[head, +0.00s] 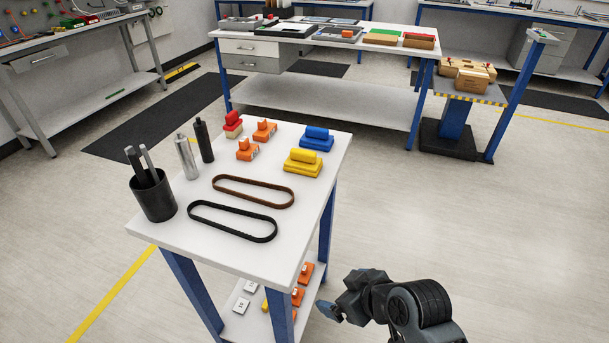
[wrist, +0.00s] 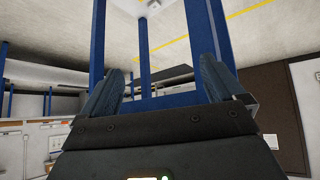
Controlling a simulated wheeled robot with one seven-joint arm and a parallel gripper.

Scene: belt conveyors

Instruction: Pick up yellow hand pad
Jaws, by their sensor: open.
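The yellow hand pad (head: 302,163) lies on the white table top near its right edge, a stepped block with a wider base. My gripper (head: 326,306) is at the lower right in the head view, beside the table's right side and below the top, apart from the pad. In the wrist view my gripper (wrist: 165,88) has its two fingers wide apart with nothing between them. The wrist view shows blue table legs (wrist: 97,60) and no pad.
A blue pad (head: 316,138) sits just behind the yellow one. Orange blocks (head: 247,150), a red-topped block (head: 233,124), two belts (head: 232,221), bottles (head: 187,157) and a black cup (head: 152,196) share the table. A lower shelf (head: 247,318) holds more blocks. Floor to the right is clear.

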